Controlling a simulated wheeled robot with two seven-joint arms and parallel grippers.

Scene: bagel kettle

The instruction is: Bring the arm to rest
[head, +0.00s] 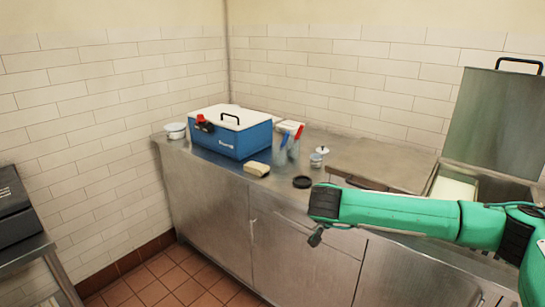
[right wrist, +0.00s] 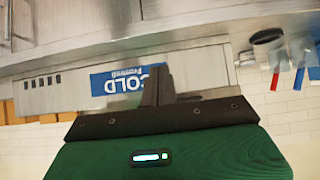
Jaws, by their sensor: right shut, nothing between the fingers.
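My right arm, green with black joints, comes in from the right in the head view and reaches across in front of the steel counter (head: 215,170). My right gripper (head: 316,238) hangs at the arm's left end, in front of the counter's cabinet doors. In the right wrist view its dark fingers (right wrist: 157,86) are together with nothing between them. My left gripper is not in either view.
On the counter stand a blue cooler box (head: 238,138) with a white lid, a yellowish block (head: 257,168), spray bottles with red and blue tops, and a dark round lid (head: 302,182). A steel basin with a raised lid (head: 497,118) is at right. Tiled floor (head: 170,278) is clear.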

